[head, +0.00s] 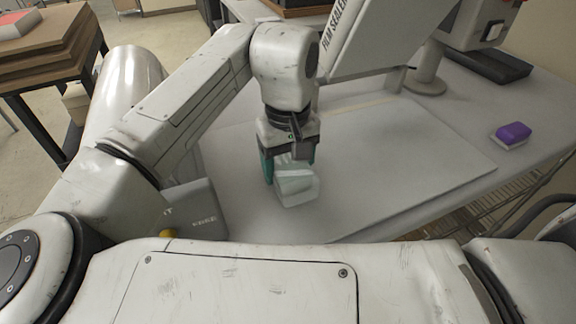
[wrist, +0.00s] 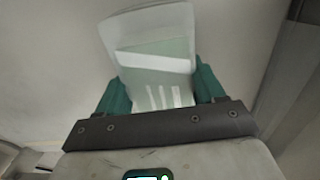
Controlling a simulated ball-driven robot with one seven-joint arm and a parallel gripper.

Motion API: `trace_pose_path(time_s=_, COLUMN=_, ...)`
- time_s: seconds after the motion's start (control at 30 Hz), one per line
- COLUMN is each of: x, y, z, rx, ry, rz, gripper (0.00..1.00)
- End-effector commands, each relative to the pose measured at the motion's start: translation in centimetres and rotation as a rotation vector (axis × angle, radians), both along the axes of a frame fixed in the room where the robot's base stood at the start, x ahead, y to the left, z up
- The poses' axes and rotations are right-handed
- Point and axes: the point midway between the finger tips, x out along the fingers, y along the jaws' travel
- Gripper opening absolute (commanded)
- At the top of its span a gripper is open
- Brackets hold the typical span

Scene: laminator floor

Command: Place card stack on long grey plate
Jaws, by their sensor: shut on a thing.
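My gripper (head: 290,168), with teal fingers, is shut on the card stack (head: 297,190), a pale white and greenish block. The stack hangs below the fingers over the near left part of the long grey plate (head: 400,155), a wide flat pale sheet. I cannot tell whether the stack touches the plate. In the wrist view the card stack (wrist: 155,35) sits between the two teal fingers of my gripper (wrist: 160,88), sticking out past them and slightly tilted. Its underside is hidden.
A purple and white block (head: 512,135) lies on the table to the right. A white machine marked film sealer (head: 385,35) stands behind the plate. A grey box (head: 197,212) is at the near left. A dark tray (head: 498,66) lies at the back right. The plate's right part is clear.

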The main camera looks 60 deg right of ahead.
Motion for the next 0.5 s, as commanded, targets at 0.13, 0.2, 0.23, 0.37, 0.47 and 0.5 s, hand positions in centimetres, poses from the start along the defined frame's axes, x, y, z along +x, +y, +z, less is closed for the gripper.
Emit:
trace_pose_path(time_s=0.13, x=-0.01, y=0.02, z=-1.02, rx=-0.001, ry=0.0, rz=0.001, gripper=0.27)
trace_pose_path(time_s=0.2, x=-0.01, y=0.02, z=-1.07, rx=-0.001, ry=0.0, rz=0.0, gripper=0.27)
trace_pose_path(time_s=0.23, x=-0.02, y=0.01, z=-1.06, rx=-0.002, ry=-0.001, rz=0.0, gripper=0.27)
trace_pose_path(time_s=0.37, x=-0.03, y=0.02, z=-1.06, rx=-0.001, ry=0.0, rz=0.0, gripper=0.27)
trace_pose_path(time_s=0.47, x=-0.05, y=0.0, z=-1.3, rx=-0.002, ry=0.0, rz=0.0, gripper=0.27)
trace_pose_path(time_s=0.5, x=-0.05, y=0.0, z=-1.42, rx=-0.002, ry=0.0, rz=0.001, gripper=0.27)
